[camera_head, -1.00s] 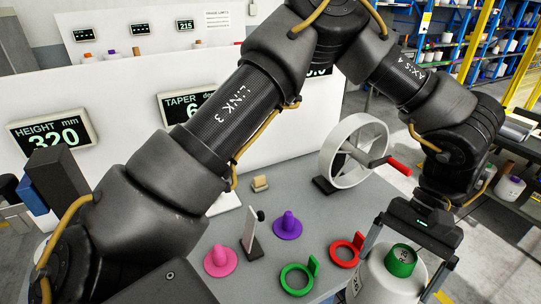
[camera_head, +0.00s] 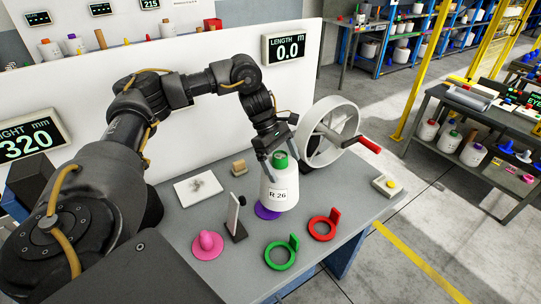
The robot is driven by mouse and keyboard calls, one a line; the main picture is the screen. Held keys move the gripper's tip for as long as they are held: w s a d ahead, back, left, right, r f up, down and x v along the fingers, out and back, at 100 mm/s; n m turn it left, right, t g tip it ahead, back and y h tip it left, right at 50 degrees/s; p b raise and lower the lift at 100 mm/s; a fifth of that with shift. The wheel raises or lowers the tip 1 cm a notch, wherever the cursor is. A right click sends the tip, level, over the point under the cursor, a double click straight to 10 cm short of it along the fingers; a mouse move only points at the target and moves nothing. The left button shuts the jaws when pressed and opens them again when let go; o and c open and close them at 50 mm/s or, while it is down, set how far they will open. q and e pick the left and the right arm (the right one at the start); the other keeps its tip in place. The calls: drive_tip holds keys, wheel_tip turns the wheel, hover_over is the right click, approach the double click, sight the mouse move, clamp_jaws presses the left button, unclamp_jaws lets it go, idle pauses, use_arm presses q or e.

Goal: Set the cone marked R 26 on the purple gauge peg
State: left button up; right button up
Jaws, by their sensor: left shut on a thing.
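The white cone marked R 26 (camera_head: 279,188), with a green top (camera_head: 280,159), stands upright in the camera_head view, right of centre. My left gripper (camera_head: 281,164) points down and is shut on the cone near its top. The purple gauge peg (camera_head: 267,212) shows only as a purple rim below the cone's lower left; its upright part is hidden by the cone. I cannot tell whether the cone rests on the peg's base or hangs just above it. My right gripper is not in view.
Left of the cone are a pink peg (camera_head: 207,244) and an upright stand (camera_head: 235,217). In front lie a green ring (camera_head: 280,256) and a red ring (camera_head: 323,228). A handwheel (camera_head: 341,118) stands close behind, right.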

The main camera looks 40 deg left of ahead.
sight(271, 161)
use_arm(q)
drive_tip(key=a, duration=0.1)
drive_tip(key=a+n, duration=0.1)
drive_tip(key=a, duration=0.1)
drive_tip(key=shift+s+a+f+t, duration=0.15)
drive_tip(key=shift+s+a+t, duration=0.15)
drive_tip(key=shift+s+a, duration=0.05)
drive_tip(key=shift+f, duration=0.15)
drive_tip(key=shift+f+b, duration=2.75)
drive_tip(key=shift+f, duration=1.15)
drive_tip(key=o, duration=1.7)
drive_tip(key=v, duration=1)
drive_tip(key=shift+r, duration=0.35)
